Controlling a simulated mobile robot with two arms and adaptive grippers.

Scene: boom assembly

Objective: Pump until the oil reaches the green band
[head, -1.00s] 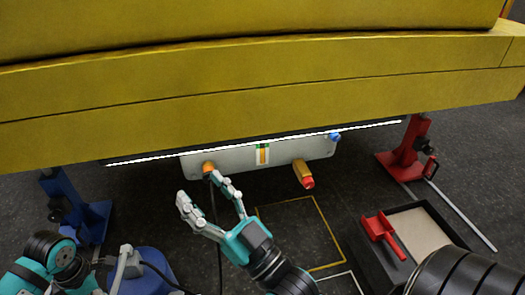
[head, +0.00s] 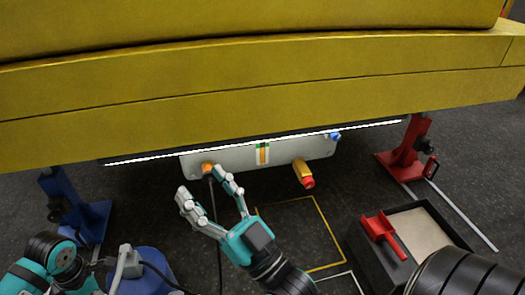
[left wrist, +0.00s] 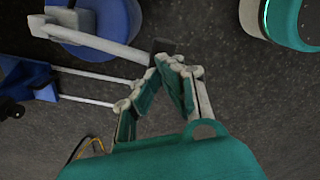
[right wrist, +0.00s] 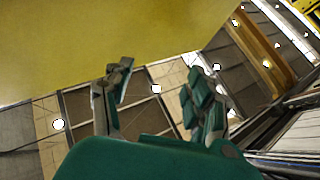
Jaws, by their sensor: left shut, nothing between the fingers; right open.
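The sight gauge (head: 262,153) sits on the grey panel (head: 235,160) under the yellow boom. It shows an orange column and green marks near its top; the exact oil level is too small to read. The blue pump (head: 150,268) stands at lower left. In the left wrist view its grey lever (left wrist: 100,40) ends in a black grip. My left gripper (left wrist: 168,62) is shut and empty, its tips close to that grip; I cannot tell whether they touch. My right gripper (head: 197,184) is open and empty, just below the orange knob (head: 207,168) at the panel's left.
A yellow fitting with a red end (head: 304,174) and a blue knob (head: 335,136) are on the panel's right. A blue stand (head: 75,210) and a red stand (head: 402,160) are under the boom. Yellow floor marking surrounds free floor.

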